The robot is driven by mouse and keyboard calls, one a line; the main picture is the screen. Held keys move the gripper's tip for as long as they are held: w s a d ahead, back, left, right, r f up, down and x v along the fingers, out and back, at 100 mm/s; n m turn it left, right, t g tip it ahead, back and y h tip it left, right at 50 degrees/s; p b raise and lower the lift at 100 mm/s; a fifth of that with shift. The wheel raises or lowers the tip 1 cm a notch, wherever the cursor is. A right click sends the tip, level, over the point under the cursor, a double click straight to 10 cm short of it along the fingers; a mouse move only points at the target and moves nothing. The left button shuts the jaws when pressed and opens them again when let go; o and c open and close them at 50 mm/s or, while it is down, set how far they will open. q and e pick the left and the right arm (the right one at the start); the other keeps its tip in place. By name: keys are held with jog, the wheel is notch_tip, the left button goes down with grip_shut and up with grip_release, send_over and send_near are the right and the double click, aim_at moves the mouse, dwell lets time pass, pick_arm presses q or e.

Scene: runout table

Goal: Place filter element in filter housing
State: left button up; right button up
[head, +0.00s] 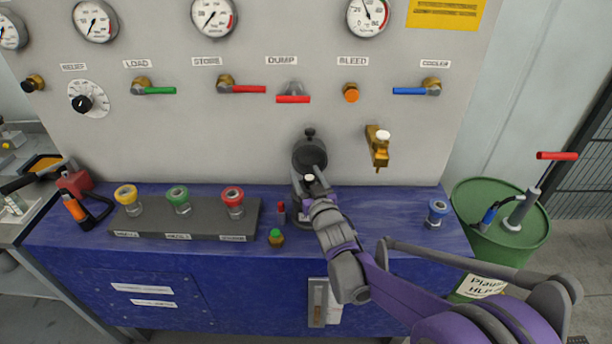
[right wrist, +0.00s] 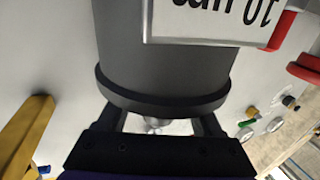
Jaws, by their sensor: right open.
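The filter housing is a dark grey canister (head: 302,211) standing at the back of the blue table, against the panel. A round dark lid (head: 310,153) with a knob stands tilted up behind its mouth. In the right wrist view the housing wall (right wrist: 125,60) fills the upper middle, with an upside-down "10 µm" label. My right gripper (head: 312,188) is at the housing's mouth; its open fingers (right wrist: 157,124) reach past the rim. A small pale piece (right wrist: 155,121) shows between them, perhaps the top of the filter element; the rest is hidden. My left gripper is not in view.
A grey rack (head: 155,222) with yellow-, green- and red-topped jars stands left of the housing. A small green-topped item (head: 276,237) lies near. A brass valve (head: 378,147) juts from the panel at right. A blue-topped jar (head: 437,213) and a green drum (head: 515,240) are farther right.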

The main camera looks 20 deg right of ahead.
jog(key=shift+r, duration=0.1)
jog(key=shift+s+r, duration=0.1)
jog(key=shift+r, duration=0.1)
jog(key=s, duration=1.2)
jog(key=s+f+g, duration=0.6)
jog(key=s+f, duration=0.1)
jog(key=s, duration=0.5)
jog(key=s+f+g, duration=0.7)
jog(key=s, duration=0.6)
jog(key=shift+s+d+h, duration=0.15)
jog(key=shift+s+h, duration=0.1)
jog(key=shift+h, duration=0.05)
jog(key=shift+c, duration=0.2)
